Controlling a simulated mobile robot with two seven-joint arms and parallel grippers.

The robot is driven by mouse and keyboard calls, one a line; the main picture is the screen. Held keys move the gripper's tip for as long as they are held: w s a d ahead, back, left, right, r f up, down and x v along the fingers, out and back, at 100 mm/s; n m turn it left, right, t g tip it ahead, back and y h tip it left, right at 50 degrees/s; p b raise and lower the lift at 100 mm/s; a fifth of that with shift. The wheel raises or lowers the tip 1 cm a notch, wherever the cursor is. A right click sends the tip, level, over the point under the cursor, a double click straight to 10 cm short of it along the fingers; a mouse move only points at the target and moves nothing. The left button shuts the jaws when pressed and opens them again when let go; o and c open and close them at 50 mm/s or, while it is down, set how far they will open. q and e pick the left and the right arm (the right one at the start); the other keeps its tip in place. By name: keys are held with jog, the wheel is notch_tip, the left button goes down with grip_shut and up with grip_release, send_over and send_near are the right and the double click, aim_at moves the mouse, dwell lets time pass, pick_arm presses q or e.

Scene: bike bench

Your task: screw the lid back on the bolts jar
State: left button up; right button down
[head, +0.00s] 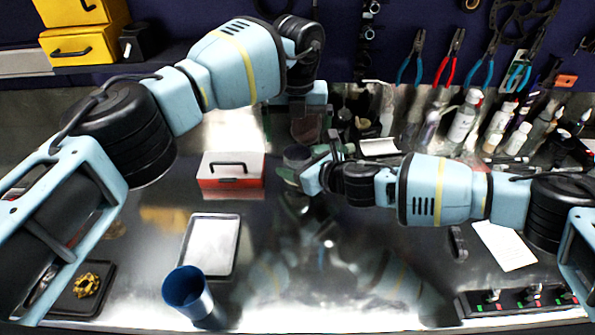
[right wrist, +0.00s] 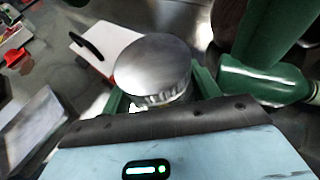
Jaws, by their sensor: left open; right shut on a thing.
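The bolts jar (right wrist: 165,101) shows as a narrow strip below its round grey metal lid (right wrist: 155,66) in the right wrist view. The lid sits on top of the jar; whether it is screwed tight I cannot tell. The lid also shows as a dark disc in the head view (head: 297,154). My right gripper (head: 294,172) is shut on the jar, with green fingers on both sides below the lid. My left gripper (head: 318,132) is open, pointing down, just behind and above the lid. The jar's contents are mostly hidden.
A red and white box (head: 231,171) stands left of the jar. A grey tray (head: 211,246), a blue cup (head: 187,290) and a black tray with a yellow part (head: 88,285) lie nearer the front. Bottles (head: 464,118) line the back right. The middle front of the bench is clear.

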pick_arm(q)
notch_tip(320, 180, up, 12)
jog(key=shift+f, duration=0.15)
dwell(0.4)
pick_arm(e)
jog(key=shift+c, duration=1.5)
grip_release()
pick_arm(q)
jog(key=shift+f, duration=0.1)
pick_arm(e)
jog(key=shift+v, duration=3.9)
